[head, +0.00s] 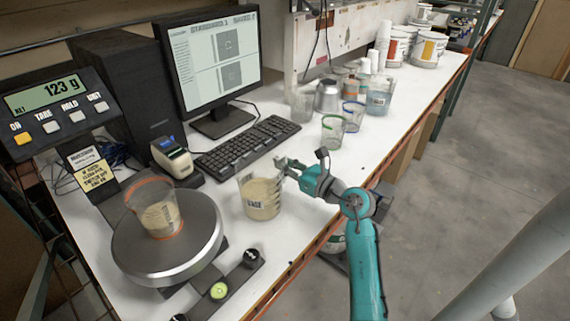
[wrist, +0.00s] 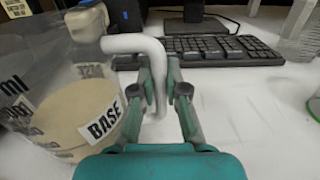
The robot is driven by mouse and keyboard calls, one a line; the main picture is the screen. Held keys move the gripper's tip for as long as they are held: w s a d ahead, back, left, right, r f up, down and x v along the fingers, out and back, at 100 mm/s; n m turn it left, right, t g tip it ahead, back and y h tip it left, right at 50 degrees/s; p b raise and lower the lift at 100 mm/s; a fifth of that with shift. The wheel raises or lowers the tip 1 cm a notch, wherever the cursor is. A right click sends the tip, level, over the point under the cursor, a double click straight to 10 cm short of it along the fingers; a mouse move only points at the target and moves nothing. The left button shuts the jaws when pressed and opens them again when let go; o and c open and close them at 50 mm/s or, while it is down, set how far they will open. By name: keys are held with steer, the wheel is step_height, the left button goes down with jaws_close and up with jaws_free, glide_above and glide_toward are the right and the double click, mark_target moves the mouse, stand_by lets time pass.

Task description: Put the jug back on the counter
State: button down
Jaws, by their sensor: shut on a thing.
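The jug (head: 260,197) is clear, holds a cream-coloured base and has a "BASE" label. It stands upright at the counter, between the scale and the keyboard; I cannot tell whether its bottom touches the white counter (head: 315,180). My gripper (head: 287,167) is at the jug's right side, shut on its handle. In the wrist view the gripper (wrist: 158,100) has its fingers closed around the pale handle (wrist: 140,44), and the jug (wrist: 85,112) is at the left.
A scale (head: 190,245) reading 123 g carries a clear cup (head: 160,215) with an orange band. The keyboard (head: 247,142), monitor (head: 215,65) and a small label printer (head: 172,158) are behind. Cups and jugs (head: 333,130) stand farther right. Some counter right of the keyboard is clear.

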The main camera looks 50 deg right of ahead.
steer(key=c, duration=1.2)
jaws_free()
steer(key=shift+f, duration=0.1)
